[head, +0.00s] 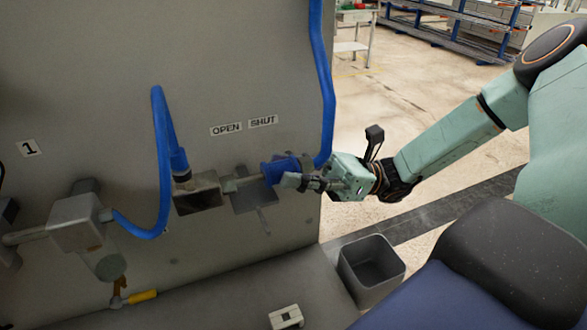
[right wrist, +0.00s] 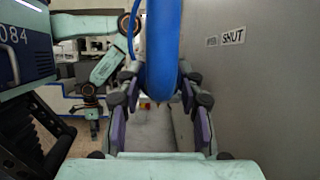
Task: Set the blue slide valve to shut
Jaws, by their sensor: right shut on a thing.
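The blue slide valve (head: 282,168) sits on a grey rod on the wall panel, to the right of a grey square fitting. The OPEN label (head: 226,128) and the SHUT label (head: 263,121) are above it, with SHUT on the right. The valve's blue body is lower and to the right of SHUT. My right gripper (head: 303,182) is shut on the valve from the right. In the right wrist view, the blue part (right wrist: 162,60) is between the two fingers. My left arm seems to show small at the left there; its gripper (right wrist: 92,108) is too small to read.
A blue hose (head: 325,80) runs down the panel's right edge to the valve. Another blue hose (head: 160,150) loops at the left. A grey open bin (head: 371,268) stands below my right arm. A small white block (head: 286,317) lies on the ledge.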

